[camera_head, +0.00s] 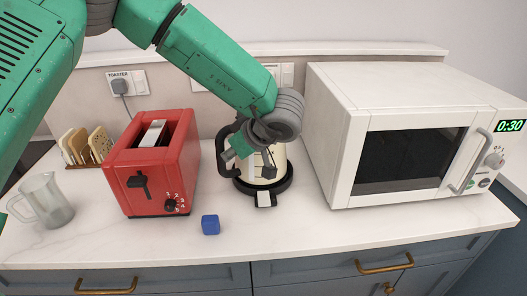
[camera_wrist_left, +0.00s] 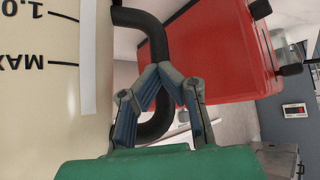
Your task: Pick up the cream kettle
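The cream kettle (camera_head: 265,162) stands upright on its black base (camera_head: 266,190) on the white counter, between the red toaster (camera_head: 160,165) and the microwave. My left gripper (camera_head: 234,152) is at the left side of the kettle, at its black handle (camera_head: 222,145). In the left wrist view the kettle's cream wall (camera_wrist_left: 45,100) fills the left side, with markings upside down. There the fingertips of my left gripper (camera_wrist_left: 162,72) come close together on the black handle (camera_wrist_left: 155,30) and hide part of it. My forearm covers the kettle's top in the head view. My right gripper is not in view.
The white microwave (camera_head: 340,110) stands close to the right of the kettle. A clear jug (camera_head: 48,202) and a rack with bread slices (camera_head: 85,147) are at the left. A blue cube (camera_head: 210,225) lies in front. The counter's front strip is mostly clear.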

